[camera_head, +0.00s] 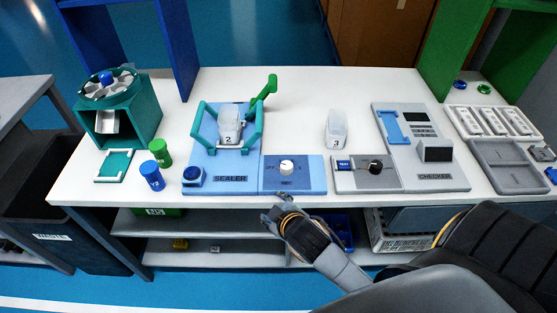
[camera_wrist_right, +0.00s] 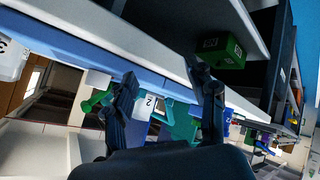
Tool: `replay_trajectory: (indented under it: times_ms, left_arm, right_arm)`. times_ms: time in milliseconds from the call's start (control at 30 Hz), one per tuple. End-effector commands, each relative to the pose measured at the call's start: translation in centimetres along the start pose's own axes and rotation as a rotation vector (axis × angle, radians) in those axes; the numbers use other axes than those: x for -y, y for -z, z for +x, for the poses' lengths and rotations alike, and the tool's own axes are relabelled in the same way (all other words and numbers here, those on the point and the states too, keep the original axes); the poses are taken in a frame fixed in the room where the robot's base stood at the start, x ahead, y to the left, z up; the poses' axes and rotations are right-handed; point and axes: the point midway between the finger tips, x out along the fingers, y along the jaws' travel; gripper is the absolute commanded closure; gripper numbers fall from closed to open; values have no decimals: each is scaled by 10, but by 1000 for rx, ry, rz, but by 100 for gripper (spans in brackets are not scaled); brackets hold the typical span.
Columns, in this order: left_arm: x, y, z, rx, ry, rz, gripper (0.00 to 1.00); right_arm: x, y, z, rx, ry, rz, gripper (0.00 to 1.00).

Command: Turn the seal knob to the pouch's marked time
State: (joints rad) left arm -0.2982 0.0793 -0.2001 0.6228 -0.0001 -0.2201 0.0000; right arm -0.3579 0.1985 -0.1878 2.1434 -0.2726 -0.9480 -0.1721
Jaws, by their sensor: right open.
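The white seal knob (camera_head: 287,167) stands on the light blue panel at the right of the blue sealer (camera_head: 231,179). A clear pouch marked 2 (camera_head: 229,128) lies in the sealer's teal frame, and its 2 also shows in the right wrist view (camera_wrist_right: 149,103). Another clear pouch marked 3 (camera_head: 336,130) stands on the table to the right. My right gripper (camera_head: 277,207) is in front of the table's front edge, below the knob and apart from it. Its two fingers are spread and empty in the right wrist view (camera_wrist_right: 165,85). My left gripper is not in view.
The checker (camera_head: 450,179) with a black knob (camera_head: 376,167) is right of the sealer. A green cup (camera_head: 160,152) and a blue cup (camera_head: 152,176) stand left. The teal dispenser (camera_head: 141,110) is at far left. White table (camera_head: 290,95) is bare behind the knob.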

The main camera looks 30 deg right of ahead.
Motion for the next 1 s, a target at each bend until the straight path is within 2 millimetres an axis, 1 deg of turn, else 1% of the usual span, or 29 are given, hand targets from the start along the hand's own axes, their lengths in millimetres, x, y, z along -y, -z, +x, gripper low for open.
replay_trajectory:
  times_ms: [33, 167, 267, 367, 467, 567, 600, 667, 700, 767, 800, 867, 900, 967, 1000]
  left_arm:
    - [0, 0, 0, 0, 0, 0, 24]
    - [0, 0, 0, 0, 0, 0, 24]
    - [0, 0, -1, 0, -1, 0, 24]
    - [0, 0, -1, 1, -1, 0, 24]
    - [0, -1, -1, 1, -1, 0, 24]
    - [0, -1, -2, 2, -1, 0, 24]
    - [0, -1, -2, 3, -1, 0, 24]
    - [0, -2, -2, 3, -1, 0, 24]
    - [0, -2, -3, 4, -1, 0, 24]
    - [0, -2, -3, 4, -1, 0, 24]
    - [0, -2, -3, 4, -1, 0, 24]
    - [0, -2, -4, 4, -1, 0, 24]
    - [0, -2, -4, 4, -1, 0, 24]
    - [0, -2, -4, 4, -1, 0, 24]
    - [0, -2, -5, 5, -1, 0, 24]
  right_arm:
    - [-7, 10, 2, -34, -25, -29, 44]
    - [-25, 39, 6, -130, -93, -115, 44]
    - [-40, 67, 6, -220, -160, -202, 44]
    - [-57, 102, 3, -330, -245, -316, 44]
    - [-72, 146, -7, -468, -354, -468, 44]
    - [-84, 202, -27, -647, -504, -689, 44]
    - [-84, 226, -38, -729, -574, -800, 44]
    - [-80, 260, -58, -856, -685, -984, 44]
    - [-73, 278, -70, -937, -754, -1111, 44]
    - [-60, 298, -87, -1054, -856, -1307, 44]
    - [-48, 308, -96, -1129, -919, -1440, 44]
    - [-30, 316, -106, -1233, -1004, -1648, 44]
    - [-18, 317, -109, -1301, -1051, -1788, 44]
    - [-2, 312, -109, -1398, -1109, -2005, 44]
    - [7, 305, -106, -1459, -1133, -2153, 44]
